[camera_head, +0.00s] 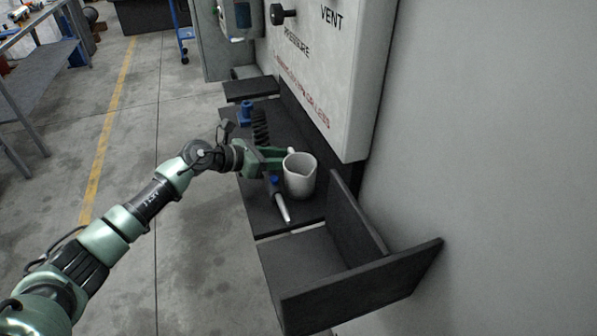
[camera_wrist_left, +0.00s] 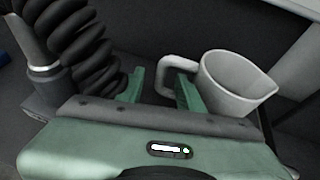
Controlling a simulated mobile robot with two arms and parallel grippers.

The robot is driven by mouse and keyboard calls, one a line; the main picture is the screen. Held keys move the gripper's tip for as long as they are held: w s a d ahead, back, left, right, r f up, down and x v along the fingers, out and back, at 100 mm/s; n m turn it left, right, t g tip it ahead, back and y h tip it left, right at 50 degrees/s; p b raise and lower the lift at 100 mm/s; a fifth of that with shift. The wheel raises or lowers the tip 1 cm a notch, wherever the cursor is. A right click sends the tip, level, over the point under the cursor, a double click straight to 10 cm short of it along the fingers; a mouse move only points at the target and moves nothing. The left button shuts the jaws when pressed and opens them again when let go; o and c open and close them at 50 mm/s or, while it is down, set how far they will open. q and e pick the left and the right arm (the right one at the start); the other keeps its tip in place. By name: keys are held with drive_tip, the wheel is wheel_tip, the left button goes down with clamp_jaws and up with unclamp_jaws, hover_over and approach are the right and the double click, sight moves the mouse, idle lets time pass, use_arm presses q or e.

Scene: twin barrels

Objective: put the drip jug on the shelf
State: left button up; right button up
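The drip jug (camera_head: 300,178), a pale grey jug with a spout and a handle, stands upright on a dark shelf surface (camera_head: 265,215) below the wall panel. It also shows at right in the left wrist view (camera_wrist_left: 235,82), with its handle toward my gripper. My left gripper (camera_head: 272,157) is beside the jug on its handle side. In the left wrist view its green fingers (camera_wrist_left: 160,88) are apart, and part of the handle is in the gap, nearer the right finger. Contact cannot be told. My right gripper is not in view.
A black coiled hose (camera_head: 260,128) is close to my left gripper. A white, blue-topped nozzle (camera_head: 282,205) is in front of the jug. A dark upright board (camera_head: 352,220) and an open dark tray-like section (camera_head: 300,260) are nearer. The white panel (camera_head: 325,70) rises behind.

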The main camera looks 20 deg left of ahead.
use_arm(q)
drive_tip(key=shift+w+d+f, duration=0.2)
drive_tip(key=shift+w, duration=0.05)
clamp_jaws()
idle(1.3)
